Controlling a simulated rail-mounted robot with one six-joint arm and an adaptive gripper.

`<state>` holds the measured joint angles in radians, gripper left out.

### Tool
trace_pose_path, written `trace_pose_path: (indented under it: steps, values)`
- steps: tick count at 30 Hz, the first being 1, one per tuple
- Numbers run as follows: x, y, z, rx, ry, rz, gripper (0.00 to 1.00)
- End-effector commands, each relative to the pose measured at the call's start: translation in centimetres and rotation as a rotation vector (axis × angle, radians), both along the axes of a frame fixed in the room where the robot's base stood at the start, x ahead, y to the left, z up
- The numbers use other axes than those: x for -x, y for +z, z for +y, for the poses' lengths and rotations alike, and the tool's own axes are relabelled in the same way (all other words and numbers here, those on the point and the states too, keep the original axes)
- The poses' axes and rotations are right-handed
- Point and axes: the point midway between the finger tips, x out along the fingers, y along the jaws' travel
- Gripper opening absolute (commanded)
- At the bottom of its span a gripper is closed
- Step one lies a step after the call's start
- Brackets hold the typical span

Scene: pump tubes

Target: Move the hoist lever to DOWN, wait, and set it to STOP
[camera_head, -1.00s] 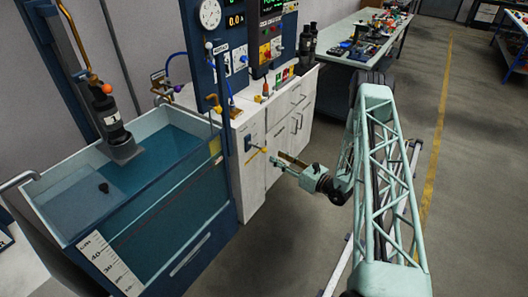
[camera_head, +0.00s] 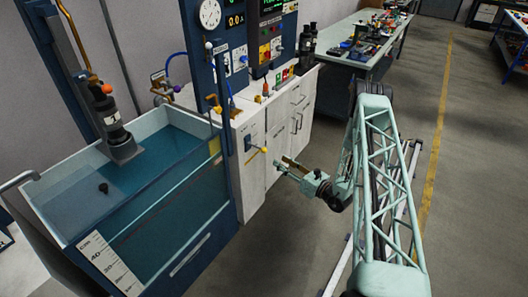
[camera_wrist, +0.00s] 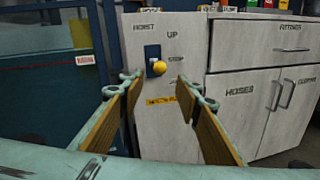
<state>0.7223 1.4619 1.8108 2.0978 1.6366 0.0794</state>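The hoist lever's yellow knob (camera_wrist: 160,68) sticks out of a dark slotted plate (camera_wrist: 152,57) on the white cabinet front, under the label HOIST. UP is printed above and STOP beside the knob, which sits slightly below the STOP word. A lower label is mostly hidden by a finger. In the head view the knob (camera_head: 264,150) is left of my gripper (camera_head: 281,166). In the wrist view my gripper (camera_wrist: 160,84) is open, its wood-coloured pads on either side below the knob, with nothing between them. The black pump (camera_head: 116,132) hangs at the left tank's water.
The water tank (camera_head: 228,185) with a blue frame stands left of the lever. Cabinet doors and drawers with handles (camera_wrist: 283,94) are to the right. A gauge panel (camera_head: 235,40) rises above. A cluttered bench (camera_head: 340,55) stands behind; the floor at right is open.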

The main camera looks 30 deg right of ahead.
Motion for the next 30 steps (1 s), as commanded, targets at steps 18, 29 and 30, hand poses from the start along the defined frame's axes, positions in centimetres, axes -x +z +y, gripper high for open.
trace_pose_path:
  steps: [18, 29, 30]
  values:
    - [-6.5, 0.0, 2.2, 0.001, 0.001, 0.0, 0.31]
    - [-10.6, 0.0, 3.6, 0.0, 0.002, 0.0, 0.31]
    - [-11.0, 0.0, 3.7, 0.0, 0.001, 0.0, 0.31]
